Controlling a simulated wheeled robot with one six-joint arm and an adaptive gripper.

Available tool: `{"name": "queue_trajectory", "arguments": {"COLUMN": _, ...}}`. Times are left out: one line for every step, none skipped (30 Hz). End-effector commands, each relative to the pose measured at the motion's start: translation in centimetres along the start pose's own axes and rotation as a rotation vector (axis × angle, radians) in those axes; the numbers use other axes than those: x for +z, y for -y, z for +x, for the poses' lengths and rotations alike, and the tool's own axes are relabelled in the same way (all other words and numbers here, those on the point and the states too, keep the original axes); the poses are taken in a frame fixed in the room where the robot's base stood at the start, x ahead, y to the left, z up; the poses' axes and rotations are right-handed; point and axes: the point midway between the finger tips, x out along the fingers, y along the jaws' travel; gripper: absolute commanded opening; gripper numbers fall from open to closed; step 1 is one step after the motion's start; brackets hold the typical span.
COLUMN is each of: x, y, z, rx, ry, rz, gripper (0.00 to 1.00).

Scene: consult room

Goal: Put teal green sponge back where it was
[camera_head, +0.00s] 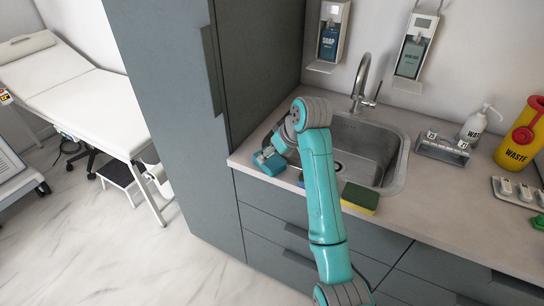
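A teal block (268,164), which looks like the teal green sponge, is at the counter's front left corner, left of the sink. My gripper (271,150) is right at it, pointing down and left from my bent wrist. The fingers are small and partly hidden, so I cannot tell whether they are closed on the block or only beside it. I also cannot tell whether the block touches the counter.
A yellow and green sponge (360,198) lies in front of the sink (375,150), right of my arm. The tall cabinet (185,120) stands close on the left. A metal holder (443,148), white bottle (480,124) and yellow waste container (522,135) stand right on the counter (420,215).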

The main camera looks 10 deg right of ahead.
Motion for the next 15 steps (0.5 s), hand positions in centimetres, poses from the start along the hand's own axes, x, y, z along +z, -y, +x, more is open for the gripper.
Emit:
{"name": "queue_trajectory", "arguments": {"x": -0.1, "y": -0.1, "z": -1.0, "rx": 0.002, "ry": -0.003, "rz": 0.0, "gripper": 0.91}}
{"name": "queue_trajectory", "arguments": {"x": -0.1, "y": -0.1, "z": -1.5, "rx": 0.002, "ry": -0.003, "rz": 0.0, "gripper": 0.91}}
{"name": "queue_trajectory", "arguments": {"x": -0.1, "y": -0.1, "z": -2.1, "rx": 0.002, "ry": -0.003, "rz": 0.0, "gripper": 0.91}}
{"name": "queue_trajectory", "arguments": {"x": -0.1, "y": -0.1, "z": -2.6, "rx": 0.003, "ry": -0.003, "rz": -0.001, "gripper": 0.91}}
{"name": "queue_trajectory", "arguments": {"x": -0.1, "y": -0.1, "z": -3.0, "rx": 0.003, "ry": -0.003, "rz": 0.0, "gripper": 0.91}}
{"name": "queue_trajectory", "arguments": {"x": -0.1, "y": -0.1, "z": -3.5, "rx": 0.002, "ry": -0.002, "rz": 0.0, "gripper": 0.91}}
{"name": "queue_trajectory", "arguments": {"x": -0.1, "y": -0.1, "z": -3.8, "rx": 0.002, "ry": -0.002, "rz": 0.0, "gripper": 0.91}}
{"name": "queue_trajectory", "arguments": {"x": -0.1, "y": -0.1, "z": -4.1, "rx": 0.002, "ry": -0.002, "rz": 0.0, "gripper": 0.91}}
{"name": "queue_trajectory", "arguments": {"x": -0.1, "y": -0.1, "z": -4.4, "rx": 0.002, "ry": -0.002, "rz": 0.0, "gripper": 0.91}}
{"name": "queue_trajectory", "arguments": {"x": -0.1, "y": -0.1, "z": -4.5, "rx": 0.001, "ry": -0.002, "rz": 0.0, "gripper": 0.91}}
{"name": "queue_trajectory", "arguments": {"x": 0.0, "y": -0.1, "z": -4.7, "rx": 0.001, "ry": -0.001, "rz": 0.0, "gripper": 0.91}}
{"name": "queue_trajectory", "arguments": {"x": 0.0, "y": 0.0, "z": -4.8, "rx": 0.0, "ry": 0.0, "rz": 0.0, "gripper": 0.91}}
{"name": "queue_trajectory", "arguments": {"x": 0.0, "y": 0.0, "z": -4.8, "rx": 0.0, "ry": 0.0, "rz": 0.0, "gripper": 0.91}}
{"name": "queue_trajectory", "arguments": {"x": 0.0, "y": 0.0, "z": -4.9, "rx": 0.0, "ry": 0.0, "rz": 0.0, "gripper": 0.91}}
{"name": "queue_trajectory", "arguments": {"x": 0.0, "y": 0.0, "z": -4.9, "rx": 0.0, "ry": 0.0, "rz": 0.0, "gripper": 0.91}}
